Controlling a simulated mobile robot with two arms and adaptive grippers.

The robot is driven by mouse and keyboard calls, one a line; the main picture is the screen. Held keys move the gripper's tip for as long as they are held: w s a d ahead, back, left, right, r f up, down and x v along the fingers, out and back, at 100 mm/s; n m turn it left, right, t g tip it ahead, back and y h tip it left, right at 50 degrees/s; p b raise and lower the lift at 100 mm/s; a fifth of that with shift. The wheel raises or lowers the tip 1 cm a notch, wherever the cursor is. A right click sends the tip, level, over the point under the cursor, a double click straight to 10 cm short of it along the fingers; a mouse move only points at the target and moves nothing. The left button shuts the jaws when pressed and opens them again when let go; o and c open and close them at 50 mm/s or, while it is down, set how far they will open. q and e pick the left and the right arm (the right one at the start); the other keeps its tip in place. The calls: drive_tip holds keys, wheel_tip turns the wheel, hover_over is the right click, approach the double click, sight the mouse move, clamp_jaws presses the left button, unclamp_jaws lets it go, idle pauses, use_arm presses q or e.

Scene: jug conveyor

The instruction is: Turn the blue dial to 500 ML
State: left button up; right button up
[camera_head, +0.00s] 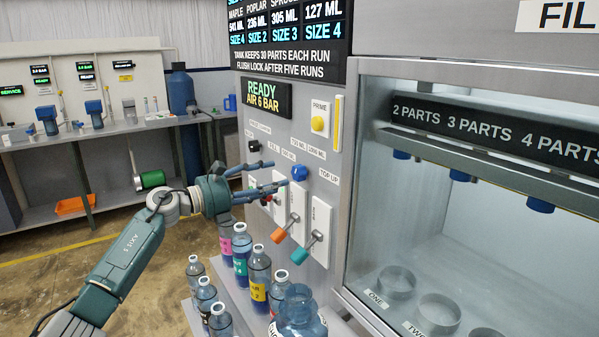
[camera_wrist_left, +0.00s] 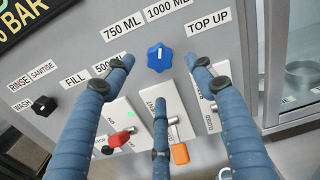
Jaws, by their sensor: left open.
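The blue dial (camera_head: 299,173) is a lobed knob on the grey machine panel. In the left wrist view the dial (camera_wrist_left: 159,57) has a short white mark near its middle, running roughly up and down. The labels 750 ML (camera_wrist_left: 122,28) and 1000 ML (camera_wrist_left: 168,8) lie above it. The 500 ML label (camera_wrist_left: 103,67) is to its left, partly hidden by a finger. My left gripper (camera_head: 268,176) is open and empty in front of the panel. In the wrist view its three fingers (camera_wrist_left: 159,78) spread around the dial's picture, apart from it. My right gripper is not in view.
Below the dial are switch plates with a red lever (camera_wrist_left: 120,138), an orange lever (camera_wrist_left: 180,153) and a teal lever (camera_head: 312,240). A black knob (camera_wrist_left: 44,105) sits at left. Several bottles (camera_head: 259,277) stand below. A glass-fronted cabinet (camera_head: 470,210) is at right.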

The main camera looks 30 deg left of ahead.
sight(295, 175)
use_arm(q)
drive_tip(key=x, duration=0.2)
drive_tip(key=p+x, duration=0.1)
drive_tip(key=shift+w+d+r, duration=0.2)
drive_tip(key=shift+w+r, duration=0.05)
drive_tip(key=shift+w, duration=0.05)
drive_tip(key=x, duration=0.4)
drive_tip(key=shift+f+p, duration=0.2)
drive_tip(key=shift+p, duration=0.2)
drive_tip(key=shift+w+d+f, duration=0.1)
drive_tip(key=shift+w, duration=0.1)
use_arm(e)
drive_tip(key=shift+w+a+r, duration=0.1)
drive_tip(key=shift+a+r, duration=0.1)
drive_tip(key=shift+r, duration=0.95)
use_arm(q)
drive_tip(key=shift+c, duration=0.2)
drive_tip(key=c, duration=1.1)
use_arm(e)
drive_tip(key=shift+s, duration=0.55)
